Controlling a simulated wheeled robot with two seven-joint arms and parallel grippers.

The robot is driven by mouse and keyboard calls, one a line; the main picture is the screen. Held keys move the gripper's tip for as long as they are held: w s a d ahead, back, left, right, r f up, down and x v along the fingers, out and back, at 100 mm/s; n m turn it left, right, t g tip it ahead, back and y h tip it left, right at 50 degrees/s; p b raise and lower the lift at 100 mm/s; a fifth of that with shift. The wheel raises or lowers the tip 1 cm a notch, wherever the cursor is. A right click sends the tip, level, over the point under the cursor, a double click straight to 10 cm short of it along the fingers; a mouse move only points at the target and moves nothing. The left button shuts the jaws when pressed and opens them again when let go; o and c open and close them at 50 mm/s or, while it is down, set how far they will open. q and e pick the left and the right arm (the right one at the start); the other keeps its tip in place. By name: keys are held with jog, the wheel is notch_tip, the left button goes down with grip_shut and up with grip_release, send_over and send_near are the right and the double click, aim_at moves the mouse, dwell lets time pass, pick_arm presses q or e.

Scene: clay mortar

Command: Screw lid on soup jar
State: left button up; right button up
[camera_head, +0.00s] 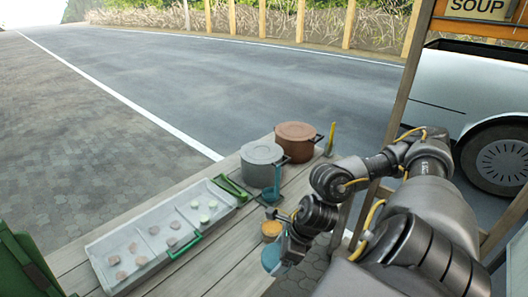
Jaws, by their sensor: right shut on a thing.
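My right gripper (283,250) is low over the front edge of the wooden table, its arm coming in from the right. It is shut on a pale blue round thing (270,258), partly hidden by the fingers; I cannot tell whether this is the lid or the jar. A small orange-topped round thing (271,229) is just behind it on the table. I cannot tell whether the two touch. My left gripper is not in view.
On the table (228,263) are a divided tray (104,247) with several small pieces, green tongs (231,188), a grey pot (262,153), a teal ladle-like thing (273,187) and a brown pot (297,132). A wooden post (405,100) stands behind my right arm. Bare planks lie front-left.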

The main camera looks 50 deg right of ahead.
jog(key=shift+s+d+r, duration=0.15)
jog(key=shift+s+r, duration=0.25)
jog(key=shift+s, duration=0.25)
jog(key=w+a+r+n+g+y, duration=0.1)
jog(key=w+a+n+g, duration=0.2)
jog(key=a+n, duration=0.75)
jog(key=w+a+n+g+y, duration=0.1)
jog(key=w+a+n+g, duration=0.3)
jog(key=a, duration=1.1)
jog(key=w+a+r+n+g+h, duration=0.1)
jog(key=a+r+n+h, duration=0.3)
jog(key=r+n, duration=0.4)
jog(key=a+n, duration=0.1)
jog(key=n, duration=0.6)
jog(key=shift+w+a+r+g+h, duration=0.2)
jog(key=shift+w+g+h, duration=0.1)
jog(key=shift+g, duration=0.1)
